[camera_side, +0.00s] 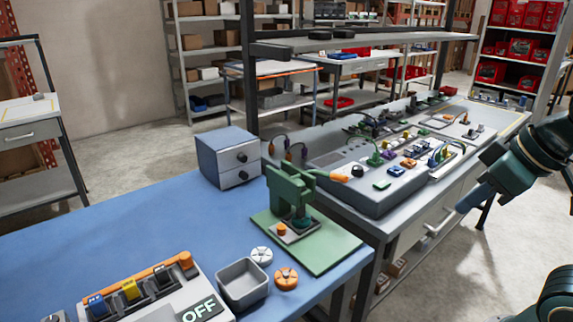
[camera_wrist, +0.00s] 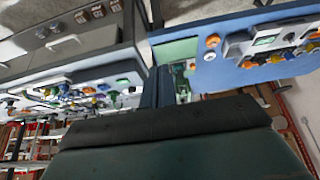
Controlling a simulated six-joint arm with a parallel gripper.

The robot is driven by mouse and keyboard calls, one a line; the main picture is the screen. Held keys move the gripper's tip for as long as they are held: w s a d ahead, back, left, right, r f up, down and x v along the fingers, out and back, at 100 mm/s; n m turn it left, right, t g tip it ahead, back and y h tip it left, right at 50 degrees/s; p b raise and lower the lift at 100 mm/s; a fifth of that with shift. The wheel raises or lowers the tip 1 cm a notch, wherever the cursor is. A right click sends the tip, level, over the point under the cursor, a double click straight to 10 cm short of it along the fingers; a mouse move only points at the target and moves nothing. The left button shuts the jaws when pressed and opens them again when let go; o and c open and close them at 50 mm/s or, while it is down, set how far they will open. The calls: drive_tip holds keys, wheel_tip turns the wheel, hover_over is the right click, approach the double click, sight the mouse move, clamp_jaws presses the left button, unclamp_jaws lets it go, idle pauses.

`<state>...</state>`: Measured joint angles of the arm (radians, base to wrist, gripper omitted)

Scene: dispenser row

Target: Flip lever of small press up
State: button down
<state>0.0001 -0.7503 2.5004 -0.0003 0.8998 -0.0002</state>
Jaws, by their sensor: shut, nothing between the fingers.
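The small green press (camera_side: 291,198) stands on a light green base plate (camera_side: 328,247) at the right end of the blue table. Its lever, with an orange grip (camera_side: 338,178), points right from the press head, roughly level with a slight downward tilt. In the wrist view the press (camera_wrist: 184,78) is partly hidden behind my fingers, and the lever cannot be made out. My gripper (camera_side: 464,208) is shut and empty, well to the right of the press and apart from it. It also shows in the wrist view (camera_wrist: 157,72).
A blue-grey drawer box (camera_side: 226,157) stands behind the press. A grey bin (camera_side: 242,284), a white wheel (camera_side: 261,256) and an orange wheel (camera_side: 286,278) lie in front. A switch panel marked OFF (camera_side: 160,292) is at left. A cluttered grey console (camera_side: 376,197) stands behind right.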

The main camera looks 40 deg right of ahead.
drive_tip(key=w+d+f+m+t+h, duration=0.1)
drive_tip(key=w+f+m, duration=0.1)
drive_tip(key=w+m, duration=0.6)
drive_tip(key=w+d+f+m+t+h, duration=0.1)
drive_tip(key=w+m, duration=0.6)
drive_tip(key=m, duration=1.1)
drive_tip(key=shift+w+d+f+m+t+h, duration=0.3)
drive_tip(key=shift+w+d+f+t+h, duration=0.1)
drive_tip(key=shift+d+t+h, duration=0.3)
drive_tip(key=shift+w+f, duration=0.1)
drive_tip(key=shift+x, duration=4.9)
drive_tip(key=shift+w+a+r, duration=0.25)
drive_tip(key=shift+a+r, duration=0.25)
drive_tip(key=shift+a, duration=0.3)
drive_tip(key=shift+w+a+r, duration=0.3)
drive_tip(key=shift+a+r, duration=0.15)
drive_tip(key=shift+a, duration=0.35)
